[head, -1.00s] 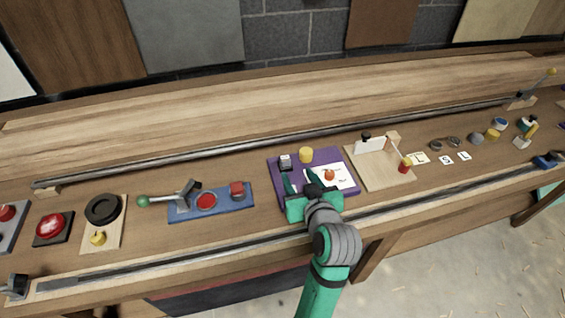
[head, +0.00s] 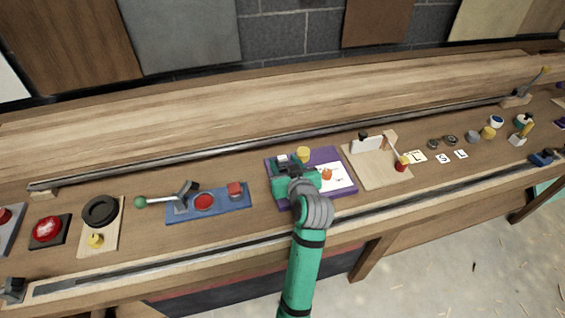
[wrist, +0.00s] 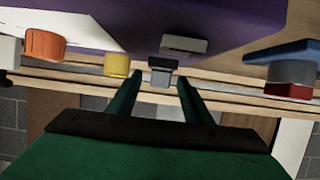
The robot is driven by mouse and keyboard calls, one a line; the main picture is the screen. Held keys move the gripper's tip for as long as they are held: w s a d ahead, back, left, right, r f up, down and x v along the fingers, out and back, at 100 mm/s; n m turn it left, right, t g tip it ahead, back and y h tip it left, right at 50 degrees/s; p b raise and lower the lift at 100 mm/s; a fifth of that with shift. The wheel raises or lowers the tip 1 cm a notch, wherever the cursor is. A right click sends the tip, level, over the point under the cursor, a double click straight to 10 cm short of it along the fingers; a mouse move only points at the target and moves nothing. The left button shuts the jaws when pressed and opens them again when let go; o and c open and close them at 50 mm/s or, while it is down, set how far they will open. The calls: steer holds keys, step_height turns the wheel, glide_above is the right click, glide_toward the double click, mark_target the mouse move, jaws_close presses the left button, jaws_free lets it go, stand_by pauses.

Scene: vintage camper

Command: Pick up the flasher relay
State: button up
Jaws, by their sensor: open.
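The small grey-and-dark block at the back left of the purple board (head: 333,202), which I take to be the flasher relay (head: 282,158), is partly hidden by my gripper (head: 285,168) in the head view. In the wrist view the relay (wrist: 160,75) appears between and just beyond the tips of my open gripper (wrist: 158,82). The fingers stand on either side of it in the picture; I cannot tell whether they touch it. A flat grey piece (wrist: 184,45) shows on the purple board beside it.
A yellow cylinder (head: 303,154) stands right of the relay. A white card with an orange-red knob (head: 327,174) lies on the board. A blue board with a lever and a red block (head: 235,189) is to the left. A wooden board (head: 375,175) is to the right.

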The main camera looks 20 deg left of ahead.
steer(key=shift+w, duration=0.1)
steer(key=c, duration=1.1)
steer(key=shift+c, duration=0.2)
steer(key=shift+r, duration=0.1)
